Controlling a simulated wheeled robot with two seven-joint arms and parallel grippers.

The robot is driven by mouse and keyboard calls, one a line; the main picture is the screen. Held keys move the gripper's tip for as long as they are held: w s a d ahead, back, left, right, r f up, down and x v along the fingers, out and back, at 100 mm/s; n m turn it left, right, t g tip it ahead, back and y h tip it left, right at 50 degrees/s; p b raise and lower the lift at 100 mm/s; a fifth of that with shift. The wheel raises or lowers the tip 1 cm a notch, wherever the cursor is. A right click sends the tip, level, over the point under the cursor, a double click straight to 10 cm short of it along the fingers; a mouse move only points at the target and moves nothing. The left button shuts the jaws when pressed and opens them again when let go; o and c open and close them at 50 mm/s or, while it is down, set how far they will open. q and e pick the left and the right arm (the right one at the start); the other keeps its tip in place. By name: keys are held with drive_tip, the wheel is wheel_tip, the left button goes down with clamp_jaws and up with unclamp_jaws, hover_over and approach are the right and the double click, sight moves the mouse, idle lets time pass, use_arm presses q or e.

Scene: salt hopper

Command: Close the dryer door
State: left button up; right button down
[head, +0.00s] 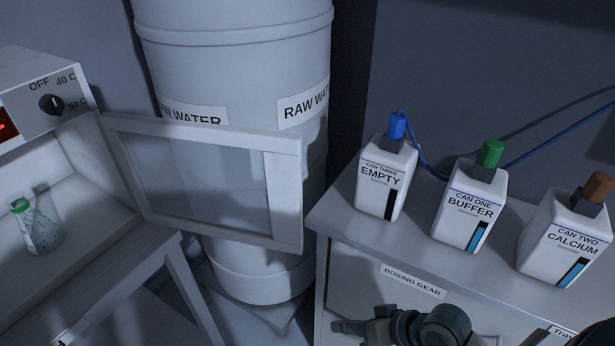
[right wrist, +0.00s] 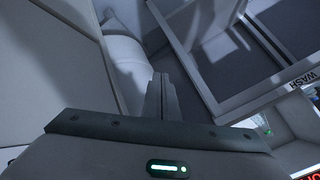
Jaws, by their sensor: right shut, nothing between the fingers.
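The dryer (head: 30,95) stands at the left of the head view, with a dial and part of a red display. Its door (head: 283,200), a pale frame around a clear pane, is swung wide open to the right, in front of the drum. A flask with a green cap (head: 40,230) stands inside the dryer. My right gripper (head: 345,327) is low in the head view, right of the door and apart from it. Its fingers are shut and empty in the right wrist view (right wrist: 160,88). My left gripper is not in view.
A raw water drum (head: 235,70) stands behind the door. The dosing gear cabinet (head: 345,235) is at the right, carrying cans marked empty (head: 377,195), buffer (head: 460,225) and calcium (head: 560,250). A blue tube (head: 430,168) runs behind them. A wash label (right wrist: 302,81) shows in the wrist view.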

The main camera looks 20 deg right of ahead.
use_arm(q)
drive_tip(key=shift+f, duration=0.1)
use_arm(e)
drive_tip(key=w+d+r+m+t+y, duration=0.1)
drive_tip(key=w+r+m+y, duration=0.1)
drive_tip(key=r, duration=0.8)
drive_tip(key=w+d+r+m+t+y, duration=0.2)
drive_tip(key=w+r, duration=0.3)
drive_tip(key=r, duration=0.4)
drive_tip(key=w+d+r+m+t+y, duration=0.1)
drive_tip(key=w+d+r+m+y, duration=0.1)
drive_tip(key=r, duration=0.8)
drive_tip(key=shift+w+d+r+m+t+y, duration=0.35)
drive_tip(key=shift+w+m+y, duration=0.25)
drive_tip(key=shift+w+m, duration=0.35)
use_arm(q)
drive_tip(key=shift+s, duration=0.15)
use_arm(e)
drive_tip(key=shift+a, duration=0.15)
